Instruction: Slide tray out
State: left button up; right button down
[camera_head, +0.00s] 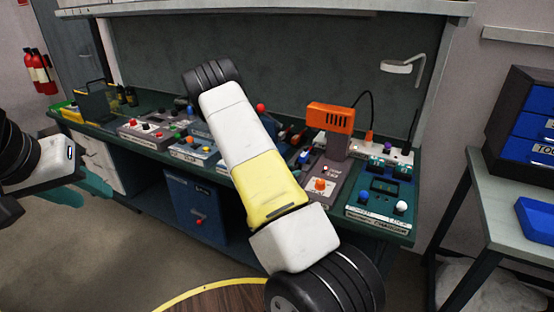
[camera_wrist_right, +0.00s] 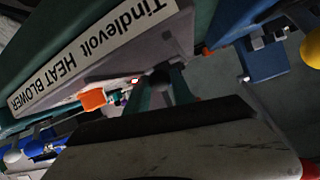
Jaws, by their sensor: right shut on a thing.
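My right gripper (camera_wrist_right: 160,90) shows in the right wrist view with its two teal fingers shut on a small dark knob (camera_wrist_right: 161,77). The knob is at the grey front of the unit labelled Tindlevolt HEAT BLOWER (camera_wrist_right: 100,55). In the head view my right arm crosses the middle and hides this gripper. The heat blower with its orange top (camera_head: 331,117) stands on the bench just right of that arm. I cannot clearly make out the tray itself. My left gripper (camera_head: 93,186) is at the left edge, its teal fingers partly visible, away from the bench.
The green bench (camera_head: 150,148) carries several control boxes, including one with blue and white knobs (camera_head: 383,200) at right. A blue cabinet (camera_head: 196,208) stands underneath. A side table (camera_head: 520,215) with blue bins is at the right. The floor at left is clear.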

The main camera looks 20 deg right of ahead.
jog(key=s+a, duration=0.6)
jog(key=a, duration=0.1)
jog(key=c, duration=1.1)
grip_release()
jog(key=v, duration=0.7)
jog(key=shift+s+a, duration=0.2)
jog(key=shift+a, duration=0.1)
jog(key=shift+r, duration=0.1)
